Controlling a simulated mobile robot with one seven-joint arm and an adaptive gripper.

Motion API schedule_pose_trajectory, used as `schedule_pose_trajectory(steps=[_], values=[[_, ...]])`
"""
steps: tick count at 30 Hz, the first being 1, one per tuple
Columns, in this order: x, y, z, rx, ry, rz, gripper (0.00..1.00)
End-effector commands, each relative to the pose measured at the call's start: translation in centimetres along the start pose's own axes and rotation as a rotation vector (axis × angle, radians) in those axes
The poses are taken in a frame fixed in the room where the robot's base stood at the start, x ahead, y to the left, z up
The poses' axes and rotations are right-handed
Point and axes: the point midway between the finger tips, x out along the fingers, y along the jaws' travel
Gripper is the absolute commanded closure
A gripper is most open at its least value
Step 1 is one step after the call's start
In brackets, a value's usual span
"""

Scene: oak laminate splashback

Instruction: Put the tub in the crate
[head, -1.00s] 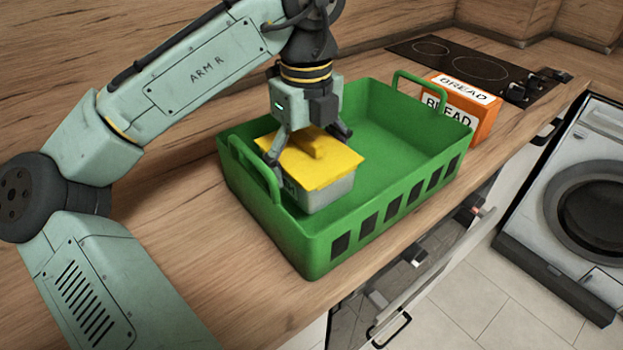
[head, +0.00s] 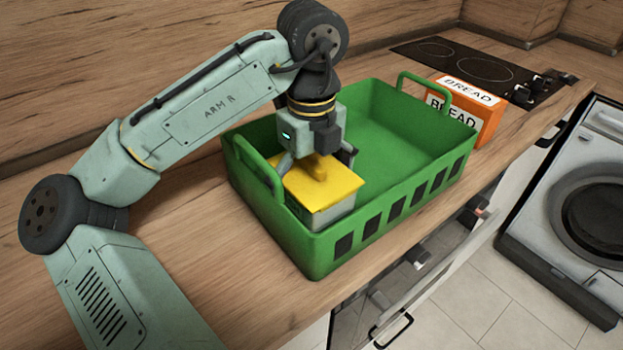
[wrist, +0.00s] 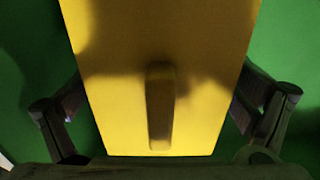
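The tub (head: 332,216) is grey with a yellow lid that has a raised grip bar. It is inside the near-left end of the green crate (head: 412,205), below the rim, its lower part hidden by the front wall. I cannot tell whether it touches the crate floor. My gripper (head: 318,165) points down over the lid, its fingers on opposite sides of the tub and shut on it. In the wrist view the lid (wrist: 160,60) fills the middle, with a finger against each side edge and the fingertips partly hidden.
An orange bread box (head: 466,110) stands behind the crate's far right end, near a black hob (head: 470,65). The rest of the crate is empty. The counter's front edge runs close to the crate, with a washing machine (head: 575,200) to the right.

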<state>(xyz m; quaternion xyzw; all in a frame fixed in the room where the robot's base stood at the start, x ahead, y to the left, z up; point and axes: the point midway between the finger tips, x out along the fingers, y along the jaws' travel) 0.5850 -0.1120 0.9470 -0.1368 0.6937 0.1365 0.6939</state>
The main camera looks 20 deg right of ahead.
Motion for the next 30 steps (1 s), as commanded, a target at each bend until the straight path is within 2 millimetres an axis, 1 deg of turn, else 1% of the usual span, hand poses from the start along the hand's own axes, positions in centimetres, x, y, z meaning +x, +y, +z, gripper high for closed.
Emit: schedule_pose_trajectory(steps=[8,11,14,24,27,30], values=[[-0.1,0.0,0.0,0.000,0.000,0.000,0.00],[-0.6,0.0,0.0,0.000,-0.002,0.000,0.00],[-1.9,0.0,0.1,-0.002,-0.004,0.000,0.00],[-9.1,0.0,0.1,-0.004,-0.003,0.001,0.00],[-10.7,0.0,0.1,-0.003,-0.003,0.001,0.00],[-11.7,0.0,0.1,-0.003,-0.002,0.000,0.00]])
